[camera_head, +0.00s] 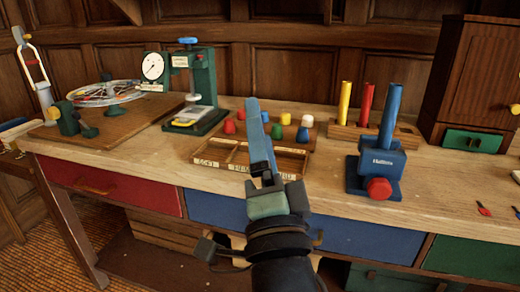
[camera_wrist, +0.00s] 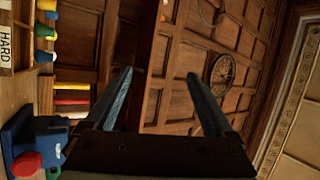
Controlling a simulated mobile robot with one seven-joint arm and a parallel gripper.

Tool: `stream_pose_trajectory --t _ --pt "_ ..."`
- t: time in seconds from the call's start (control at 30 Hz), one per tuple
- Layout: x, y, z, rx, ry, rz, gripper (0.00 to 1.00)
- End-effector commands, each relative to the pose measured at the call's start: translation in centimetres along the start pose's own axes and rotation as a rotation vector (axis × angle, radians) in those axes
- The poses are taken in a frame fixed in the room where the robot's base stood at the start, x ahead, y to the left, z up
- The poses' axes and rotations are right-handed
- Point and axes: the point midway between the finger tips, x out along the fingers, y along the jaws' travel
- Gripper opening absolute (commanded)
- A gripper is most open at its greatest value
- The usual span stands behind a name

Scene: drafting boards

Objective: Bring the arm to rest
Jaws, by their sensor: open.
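My gripper (camera_head: 259,138) is raised in front of the workbench (camera_head: 318,205), its long blue-grey fingers pointing up and away in the head view. In the wrist view my gripper (camera_wrist: 158,82) shows two fingers spread wide apart with nothing between them. In the head view the fingers overlap part of the wooden tray and the coloured pegs behind, hiding a little of both.
A labelled sorting tray (camera_head: 207,158) lies behind my gripper. A blue stand (camera_head: 372,178) with a red knob is to the right, near coloured tubes (camera_head: 365,103). A green dial gauge press (camera_head: 203,80) and a spoked wheel (camera_head: 105,93) are at left. A cabinet (camera_head: 478,80) stands at right.

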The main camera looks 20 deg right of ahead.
Motion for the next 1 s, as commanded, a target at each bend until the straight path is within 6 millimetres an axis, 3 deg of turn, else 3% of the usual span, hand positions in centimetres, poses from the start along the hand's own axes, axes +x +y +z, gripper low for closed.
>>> stream_pose_trajectory --t 0.37,0.47,0.57,0.67,0.8,0.93,1.0 --pt "0.0 -0.3 0.1 -0.022 -0.002 -0.007 0.88" --pt "0.2 -1.6 0.4 -0.072 -0.004 -0.027 0.88" --pt "0.5 -5.2 1.0 -0.228 -0.004 -0.081 0.88" --pt "0.4 -10.7 1.8 -0.478 0.018 -0.162 0.88" --pt "-0.9 -18.4 2.3 -0.856 0.108 -0.264 0.88" --pt "-3.1 -24.5 2.0 -1.168 0.234 -0.319 0.88" --pt "-1.6 -27.2 1.1 -1.196 0.236 -0.309 0.88"
